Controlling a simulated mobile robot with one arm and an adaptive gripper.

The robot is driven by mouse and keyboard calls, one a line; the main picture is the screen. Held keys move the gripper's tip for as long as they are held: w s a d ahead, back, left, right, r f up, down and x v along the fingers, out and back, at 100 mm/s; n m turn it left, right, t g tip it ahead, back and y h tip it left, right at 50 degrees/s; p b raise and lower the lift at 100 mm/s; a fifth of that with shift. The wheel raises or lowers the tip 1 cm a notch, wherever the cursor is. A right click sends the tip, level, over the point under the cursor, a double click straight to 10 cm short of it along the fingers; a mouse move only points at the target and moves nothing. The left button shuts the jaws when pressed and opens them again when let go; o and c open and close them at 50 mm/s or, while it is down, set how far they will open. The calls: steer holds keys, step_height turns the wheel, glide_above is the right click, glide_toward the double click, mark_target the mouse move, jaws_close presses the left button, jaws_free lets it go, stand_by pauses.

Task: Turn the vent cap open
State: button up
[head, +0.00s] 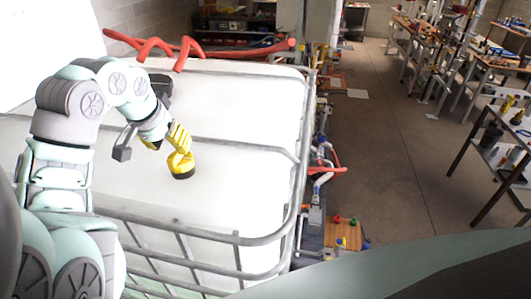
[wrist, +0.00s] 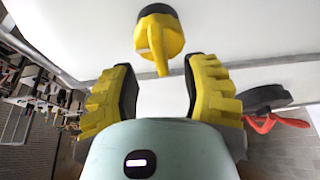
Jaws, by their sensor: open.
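The vent cap (head: 181,163) is yellow with a dark base and sits on top of the white tank (head: 240,185). In the wrist view the vent cap (wrist: 158,38) shows at the top centre, with its narrow yellow handle pointing toward my gripper. My gripper (head: 167,143) has yellow fingers with black inner pads. In the wrist view my gripper (wrist: 157,75) is open and empty. The cap is just beyond the fingertips, roughly centred between them. The handle's tip reaches close to the gap, and neither finger appears to touch it.
A grey metal cage rail (head: 258,240) rims the tank. A dark round lid (wrist: 265,98) is right of the gripper in the wrist view. A red hose (head: 190,45) lies along the tank's back edge. Workbenches (head: 480,65) stand far right beyond open floor.

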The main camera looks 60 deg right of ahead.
mark_target(176, 152)
steer(key=shift+d+f+p, duration=0.3)
steer(key=shift+f+p, duration=0.05)
steer(key=shift+f, duration=0.3)
steer(key=shift+p+x, duration=0.9)
steer(key=shift+p, duration=0.05)
steer(key=shift+d+f+p, duration=0.2)
steer(key=shift+f+p, duration=0.15)
steer(key=shift+f, duration=0.15)
steer(key=shift+o, duration=0.4)
steer(key=shift+w, duration=0.1)
jaws_close()
